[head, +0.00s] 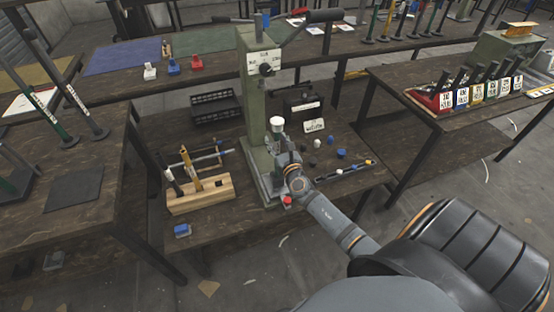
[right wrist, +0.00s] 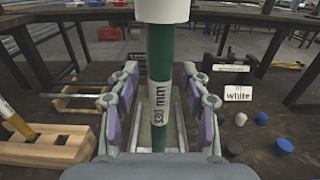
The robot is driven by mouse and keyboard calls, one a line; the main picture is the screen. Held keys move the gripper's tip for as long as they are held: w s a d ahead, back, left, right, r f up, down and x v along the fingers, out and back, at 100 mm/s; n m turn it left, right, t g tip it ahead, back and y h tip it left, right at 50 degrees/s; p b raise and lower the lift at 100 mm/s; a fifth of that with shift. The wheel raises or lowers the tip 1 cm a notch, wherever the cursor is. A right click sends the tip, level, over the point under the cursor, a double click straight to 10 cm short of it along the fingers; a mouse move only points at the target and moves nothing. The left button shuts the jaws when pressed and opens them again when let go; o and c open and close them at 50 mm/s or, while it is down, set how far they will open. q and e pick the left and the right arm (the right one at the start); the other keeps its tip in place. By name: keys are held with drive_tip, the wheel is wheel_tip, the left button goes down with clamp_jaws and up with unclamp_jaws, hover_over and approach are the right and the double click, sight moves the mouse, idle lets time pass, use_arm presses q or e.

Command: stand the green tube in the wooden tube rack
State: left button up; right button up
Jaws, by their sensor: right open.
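The green tube (right wrist: 158,110), labelled 330 mm, stands upright between the fingers of my right gripper (right wrist: 160,85). A white piece (right wrist: 162,10) is at its top. In the head view that white piece (head: 277,121) shows in front of the green press. My right gripper (head: 287,163) is open there, with a finger on each side of the tube and gaps visible. The wooden tube rack (head: 205,197) lies left of the press and holds a yellow tube (head: 191,168) and another tube, both leaning. The rack (right wrist: 60,153) also shows in the right wrist view. My left gripper is not in view.
The green press (head: 253,105) rises behind the tube. Blue, white and black caps (head: 341,153) lie right of it. A black crate (head: 215,106) stands behind the rack.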

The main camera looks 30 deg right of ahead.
drive_tip(key=shift+s+r, duration=0.1)
clamp_jaws()
idle(0.5)
